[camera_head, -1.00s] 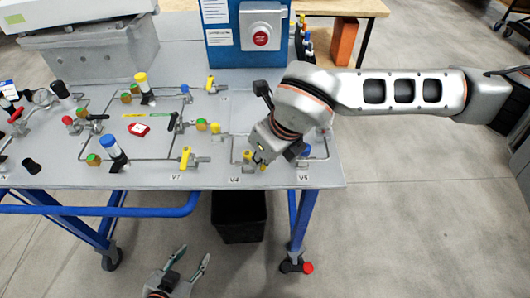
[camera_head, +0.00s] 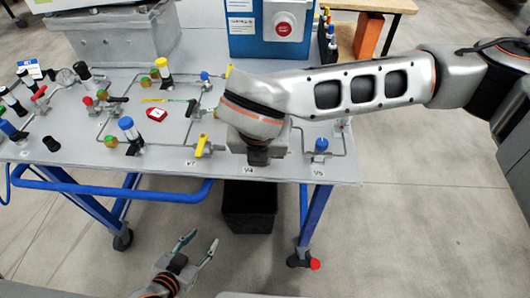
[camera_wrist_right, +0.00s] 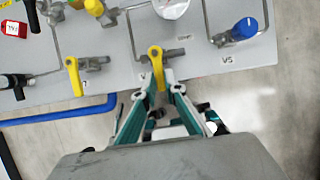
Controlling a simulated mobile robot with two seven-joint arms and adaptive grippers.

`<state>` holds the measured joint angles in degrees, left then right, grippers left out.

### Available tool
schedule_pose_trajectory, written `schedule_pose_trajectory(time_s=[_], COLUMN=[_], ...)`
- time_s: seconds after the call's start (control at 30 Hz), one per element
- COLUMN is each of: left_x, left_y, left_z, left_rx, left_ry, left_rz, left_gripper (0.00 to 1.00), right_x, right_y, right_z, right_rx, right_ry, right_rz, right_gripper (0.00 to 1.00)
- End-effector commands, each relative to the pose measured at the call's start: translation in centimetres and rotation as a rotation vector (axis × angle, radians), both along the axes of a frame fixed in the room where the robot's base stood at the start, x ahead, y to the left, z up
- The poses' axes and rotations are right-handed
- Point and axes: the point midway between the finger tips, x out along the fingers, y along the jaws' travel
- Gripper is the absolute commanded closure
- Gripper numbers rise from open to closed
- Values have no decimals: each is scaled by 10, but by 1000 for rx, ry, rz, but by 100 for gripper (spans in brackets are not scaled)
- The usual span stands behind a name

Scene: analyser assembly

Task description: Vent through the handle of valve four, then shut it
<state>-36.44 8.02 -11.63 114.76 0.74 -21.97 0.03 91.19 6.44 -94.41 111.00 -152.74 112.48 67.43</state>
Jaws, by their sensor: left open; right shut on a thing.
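Valve four's yellow handle (camera_wrist_right: 156,68) shows in the right wrist view, pointing toward the table's front edge, crosswise to its pipe. My right gripper (camera_wrist_right: 160,92) is shut on the handle's outer end, one finger on each side. In the head view my right wrist covers the valve and the fingertips; the V4 label (camera_head: 248,170) shows just below. My left gripper (camera_head: 203,240) is open and empty, low in front of the table and away from the valves.
Another yellow-handled valve (camera_head: 202,146) stands left of valve four, and a blue-knobbed valve (camera_head: 320,146) by label V5 stands to the right. A red tag (camera_head: 157,114) lies on the panel (camera_head: 100,156). A dark bin (camera_head: 248,208) stands under the table.

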Motion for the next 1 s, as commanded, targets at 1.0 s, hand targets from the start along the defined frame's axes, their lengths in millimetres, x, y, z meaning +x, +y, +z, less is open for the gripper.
schedule_pose_trajectory(time_s=[1.0], left_x=[1], left_y=[1], left_z=[-2], left_rx=[3], left_ry=[1], left_rz=[-1], left_gripper=[58], right_x=[0], right_y=[2], right_z=[2], right_rx=[0], right_ry=[-1], right_rz=[-29], right_gripper=[72])
